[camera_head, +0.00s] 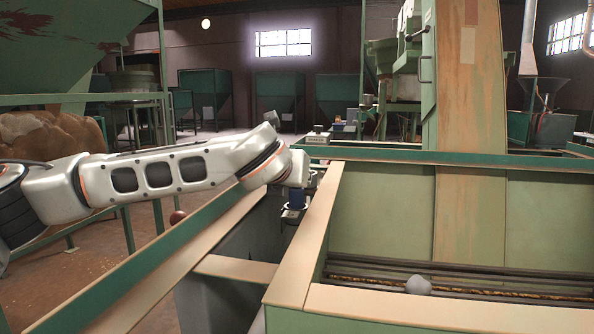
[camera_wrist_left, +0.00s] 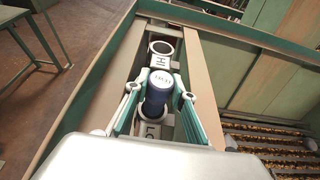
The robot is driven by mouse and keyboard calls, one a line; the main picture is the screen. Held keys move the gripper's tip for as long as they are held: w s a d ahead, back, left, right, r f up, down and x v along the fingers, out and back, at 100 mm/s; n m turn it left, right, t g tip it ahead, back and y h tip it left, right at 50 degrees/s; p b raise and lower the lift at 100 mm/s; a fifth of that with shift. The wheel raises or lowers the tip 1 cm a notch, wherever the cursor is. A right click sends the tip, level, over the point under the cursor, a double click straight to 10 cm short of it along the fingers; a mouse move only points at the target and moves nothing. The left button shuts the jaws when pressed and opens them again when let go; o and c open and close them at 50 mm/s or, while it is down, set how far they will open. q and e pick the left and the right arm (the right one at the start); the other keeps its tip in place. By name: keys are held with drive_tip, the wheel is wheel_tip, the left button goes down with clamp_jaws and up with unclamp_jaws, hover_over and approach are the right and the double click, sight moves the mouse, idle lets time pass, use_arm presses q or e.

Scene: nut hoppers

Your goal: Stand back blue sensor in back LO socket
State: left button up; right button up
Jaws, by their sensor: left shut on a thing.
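My left gripper (camera_wrist_left: 158,98) is shut on the blue sensor (camera_wrist_left: 158,90), a dark blue cylinder with a lettered lighter top. The sensor also shows below my left wrist in the head view (camera_head: 295,199). In the wrist view the LO socket (camera_wrist_left: 152,131) lies just below the sensor, mostly hidden by it and the fingers. I cannot tell whether the sensor's lower end is inside the socket ring. The HI socket (camera_wrist_left: 161,47), a pale ring with a dark open middle, is farther up the same channel. My right gripper is not in view.
The sockets sit in a narrow channel between a green wall with a tan rim (camera_head: 155,266) and the hopper's tan rim (camera_head: 308,238). A grey rounded object (camera_head: 418,285) shows in the hopper at right. A green hopper (camera_head: 70,45) hangs at upper left.

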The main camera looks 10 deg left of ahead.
sight(295, 190)
use_arm(q)
wheel_tip(295, 190, down, 2)
drive_tip(key=shift+f+b, duration=0.1)
drive_tip(key=shift+b, duration=0.2)
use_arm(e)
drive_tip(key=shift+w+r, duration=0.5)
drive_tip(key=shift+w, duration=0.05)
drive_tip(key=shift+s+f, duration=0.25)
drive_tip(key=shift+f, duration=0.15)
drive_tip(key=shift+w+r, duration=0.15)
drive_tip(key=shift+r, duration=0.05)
use_arm(q)
drive_tip(key=shift+f, duration=0.1)
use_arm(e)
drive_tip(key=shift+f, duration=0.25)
use_arm(q)
drive_tip(key=shift+f, duration=0.15)
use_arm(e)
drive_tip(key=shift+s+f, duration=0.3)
use_arm(q)
drive_tip(key=shift+f+b, duration=0.2)
drive_tip(key=shift+b, duration=0.15)
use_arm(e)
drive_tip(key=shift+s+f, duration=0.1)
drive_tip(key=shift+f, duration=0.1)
use_arm(q)
drive_tip(key=o, duration=0.9)
